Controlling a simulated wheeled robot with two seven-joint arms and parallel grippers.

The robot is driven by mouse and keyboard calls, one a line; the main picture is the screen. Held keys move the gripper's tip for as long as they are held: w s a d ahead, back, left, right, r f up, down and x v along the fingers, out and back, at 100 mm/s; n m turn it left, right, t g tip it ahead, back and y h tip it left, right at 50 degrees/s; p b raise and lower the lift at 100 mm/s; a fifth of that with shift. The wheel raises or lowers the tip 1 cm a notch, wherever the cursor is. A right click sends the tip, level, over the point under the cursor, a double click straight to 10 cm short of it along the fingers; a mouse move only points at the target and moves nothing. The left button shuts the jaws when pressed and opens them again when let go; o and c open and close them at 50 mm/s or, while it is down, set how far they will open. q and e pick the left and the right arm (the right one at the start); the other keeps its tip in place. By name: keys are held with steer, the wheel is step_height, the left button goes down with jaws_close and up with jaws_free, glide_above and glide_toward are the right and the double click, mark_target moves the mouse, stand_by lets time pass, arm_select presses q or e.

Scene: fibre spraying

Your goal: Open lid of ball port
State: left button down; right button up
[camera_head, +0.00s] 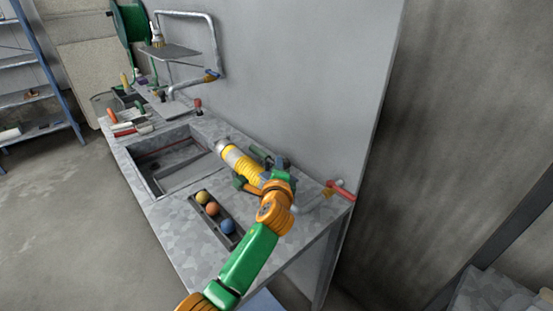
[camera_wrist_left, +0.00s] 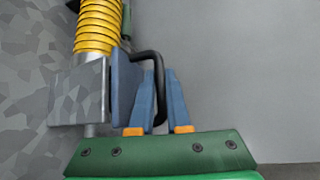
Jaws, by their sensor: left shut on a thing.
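My left gripper (camera_head: 279,168) is at the ball port beside the yellow ribbed hose (camera_head: 244,165). In the left wrist view its two blue fingers (camera_wrist_left: 161,80) are shut on the black curved handle (camera_wrist_left: 150,55). The handle joins a blue plate, which looks like the lid (camera_wrist_left: 124,85). The lid stands against the side of the grey port block (camera_wrist_left: 75,92), below the hose (camera_wrist_left: 97,28). My arm hides much of the port in the head view. My right gripper is not in view.
A narrow dark tray (camera_head: 237,240) with yellow, orange and blue balls lies on the bench (camera_head: 180,218) near the arm. A sink (camera_head: 170,160) is to the left. A red-handled valve (camera_head: 342,190) is at the right end. A wall (camera_head: 300,70) stands close behind.

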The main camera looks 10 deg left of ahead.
arm_select(q)
steer(key=r+p, duration=0.1)
steer(key=p, duration=0.1)
steer(key=w+m+g+p, duration=0.1)
steer(key=shift+d+r+p, duration=0.25)
steer(key=shift+r+p, duration=0.1)
steer(key=shift+p, duration=0.05)
steer(key=shift+w+d+m+g, duration=0.1)
steer(key=shift+m+g, duration=0.2)
steer(key=shift+g, duration=0.2)
steer(key=shift+w+d+f+m+g+y+p, duration=0.2)
steer(key=shift+w+m+g+y+p, duration=0.1)
steer(key=shift+g+y+p, duration=0.1)
steer(key=shift+w+d+m+g, duration=0.15)
steer(key=shift+m+g, duration=0.15)
steer(key=shift+g, duration=0.2)
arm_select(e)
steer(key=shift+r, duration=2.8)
arm_select(q)
steer(key=c, duration=1.2)
jaws_free()
steer(key=shift+w, duration=0.15)
